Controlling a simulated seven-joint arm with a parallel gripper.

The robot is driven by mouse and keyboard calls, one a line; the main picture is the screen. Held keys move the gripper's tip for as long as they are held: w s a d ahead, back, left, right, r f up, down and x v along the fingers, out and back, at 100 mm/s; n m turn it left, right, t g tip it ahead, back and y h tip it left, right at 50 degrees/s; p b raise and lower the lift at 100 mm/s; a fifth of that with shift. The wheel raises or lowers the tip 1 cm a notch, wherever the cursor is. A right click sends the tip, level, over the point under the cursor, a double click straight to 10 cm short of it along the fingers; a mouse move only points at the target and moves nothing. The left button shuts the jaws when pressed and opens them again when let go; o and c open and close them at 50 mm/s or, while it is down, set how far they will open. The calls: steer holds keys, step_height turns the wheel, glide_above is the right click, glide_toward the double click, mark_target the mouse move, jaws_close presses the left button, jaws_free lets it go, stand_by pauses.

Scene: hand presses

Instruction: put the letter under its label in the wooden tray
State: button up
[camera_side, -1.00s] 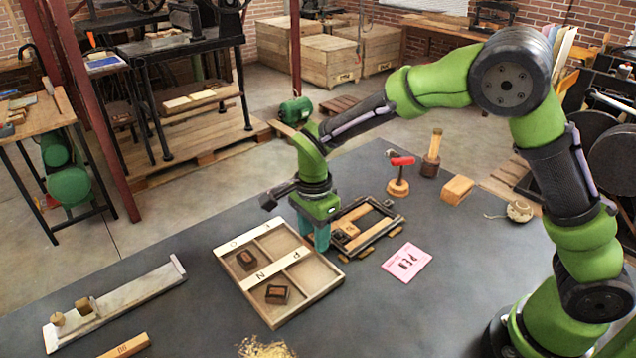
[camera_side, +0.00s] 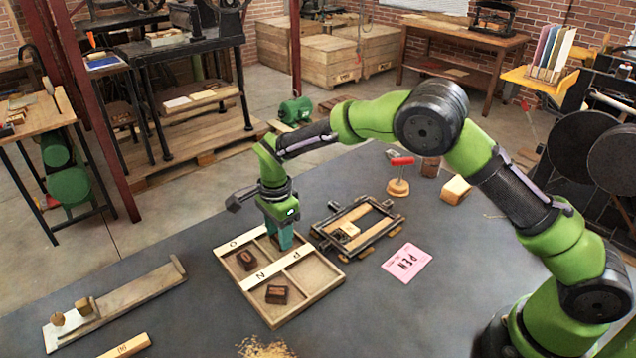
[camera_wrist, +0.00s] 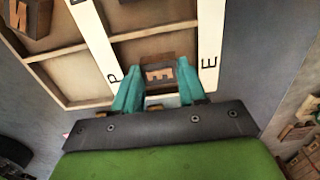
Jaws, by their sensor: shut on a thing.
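My gripper (camera_side: 284,240) is shut on a brown wooden letter block marked E (camera_wrist: 160,74). In the wrist view its teal fingers (camera_wrist: 160,98) are on both sides of the block. The side view mostly hides the block behind the fingers. The wooden tray (camera_side: 311,306) is under my gripper, which is over the far right compartment, between the label strips. In the wrist view the label E (camera_wrist: 209,62) is right of the block and the label P (camera_wrist: 113,78) is left. I cannot tell if the block touches the tray floor.
Two other letter blocks lie in the left compartments, one farther back (camera_side: 246,259) and one nearer (camera_side: 277,294). A dark metal frame (camera_side: 355,228) lies close behind the tray's right side. A pink PEN card (camera_side: 407,262) lies at right.

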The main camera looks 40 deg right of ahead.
steer(key=shift+f, duration=0.1)
steer(key=o, duration=1)
